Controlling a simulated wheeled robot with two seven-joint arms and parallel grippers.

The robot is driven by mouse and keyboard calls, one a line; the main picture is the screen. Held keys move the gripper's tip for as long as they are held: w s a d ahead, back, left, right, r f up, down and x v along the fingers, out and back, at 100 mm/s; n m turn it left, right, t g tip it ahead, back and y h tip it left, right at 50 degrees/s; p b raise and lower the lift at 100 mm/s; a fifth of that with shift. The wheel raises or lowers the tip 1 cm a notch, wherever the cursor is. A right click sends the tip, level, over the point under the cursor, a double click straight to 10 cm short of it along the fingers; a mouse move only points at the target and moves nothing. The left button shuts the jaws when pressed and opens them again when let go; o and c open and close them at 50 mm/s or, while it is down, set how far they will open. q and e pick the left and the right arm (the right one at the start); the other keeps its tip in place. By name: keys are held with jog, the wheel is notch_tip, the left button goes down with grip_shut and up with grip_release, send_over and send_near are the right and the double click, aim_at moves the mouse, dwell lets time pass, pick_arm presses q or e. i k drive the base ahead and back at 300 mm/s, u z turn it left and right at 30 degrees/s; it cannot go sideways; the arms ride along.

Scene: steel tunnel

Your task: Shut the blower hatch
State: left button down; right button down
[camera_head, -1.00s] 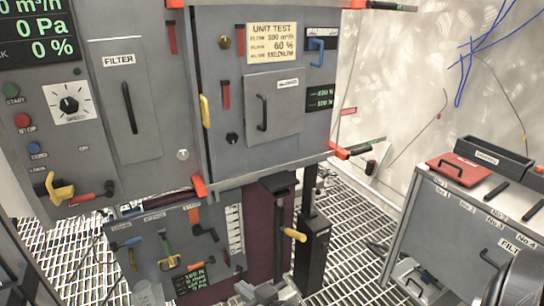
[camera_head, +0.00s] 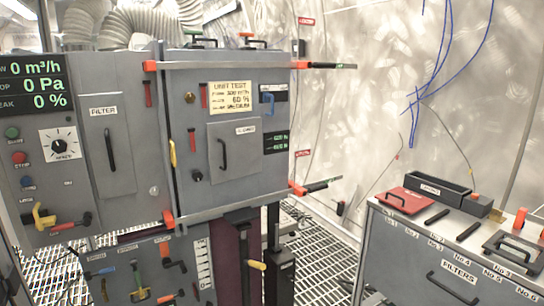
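The cabinet's right section (camera_head: 185,105) carries a small square grey hatch (camera_head: 238,137) with a black vertical handle (camera_head: 223,154) at its left. Its label is too small to read, so I cannot tell for sure that it is the blower hatch. It looks flat against the cabinet face, but a small gap cannot be ruled out. A yellow vertical handle (camera_head: 173,153) sits at the section's left edge. Horizontal bars run above and below, with orange ends and black grips (camera_head: 333,66) jutting out at the right. Neither of my grippers shows.
A filter panel (camera_head: 110,145) and controls with a red button (camera_head: 18,158) are at left. A tool board (camera_head: 120,265) hangs below. Grating floor (camera_head: 325,240) lies between.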

aim_at(235, 146)
jog(key=z, duration=0.3)
jog(key=i, duration=0.95)
jog(key=u, duration=0.25)
